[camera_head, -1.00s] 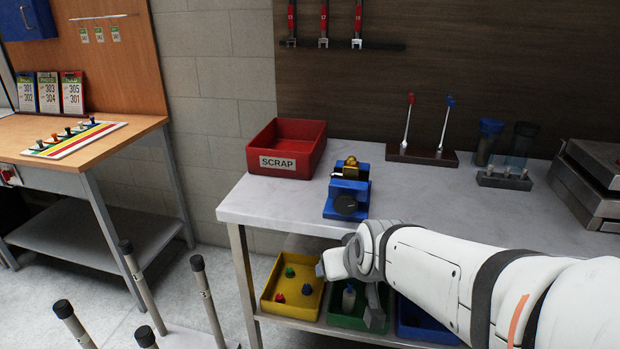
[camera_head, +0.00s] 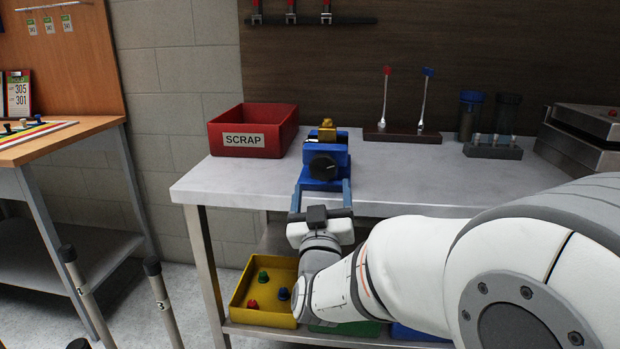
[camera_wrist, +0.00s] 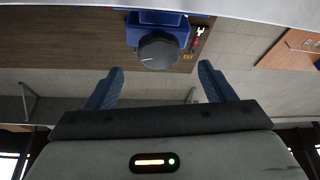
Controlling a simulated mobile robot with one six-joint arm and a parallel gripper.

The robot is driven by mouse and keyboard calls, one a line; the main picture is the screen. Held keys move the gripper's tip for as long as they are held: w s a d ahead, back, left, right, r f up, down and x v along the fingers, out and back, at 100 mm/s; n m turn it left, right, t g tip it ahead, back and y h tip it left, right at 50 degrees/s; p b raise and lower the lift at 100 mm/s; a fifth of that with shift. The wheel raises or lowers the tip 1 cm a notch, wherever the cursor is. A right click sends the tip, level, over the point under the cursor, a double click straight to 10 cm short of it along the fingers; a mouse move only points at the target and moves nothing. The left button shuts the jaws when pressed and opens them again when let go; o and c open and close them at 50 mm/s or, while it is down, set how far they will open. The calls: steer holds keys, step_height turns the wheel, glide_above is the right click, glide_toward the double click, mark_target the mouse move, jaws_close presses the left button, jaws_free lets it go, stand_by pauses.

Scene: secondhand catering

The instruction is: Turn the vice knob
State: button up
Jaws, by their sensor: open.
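The blue vice (camera_head: 328,150) stands near the front edge of the metal bench, with a brass-coloured piece (camera_head: 327,130) at its top. Its round black knob (camera_head: 323,168) faces the front. In the wrist view the knob (camera_wrist: 158,51) appears dark grey with a pale line on its face, and the blue vice body (camera_wrist: 157,20) is behind it. My gripper (camera_head: 321,188) is open and empty in front of the vice. In the wrist view the blue fingers (camera_wrist: 160,78) are spread wider than the knob, which lies ahead between them; they do not appear to touch it.
A red SCRAP bin (camera_head: 252,131) stands left of the vice. A dark rack (camera_head: 402,134) with red- and blue-tipped tools is behind to the right. A yellow bin (camera_head: 262,300) sits on the shelf below my arm. Bench space right of the vice is clear.

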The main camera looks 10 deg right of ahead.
mark_target(322, 169)
steer(key=x, duration=0.7)
steer(key=shift+w+d+r, duration=0.15)
steer(key=shift+w, duration=0.1)
steer(key=shift+c, duration=0.5)
steer(key=c, duration=0.9)
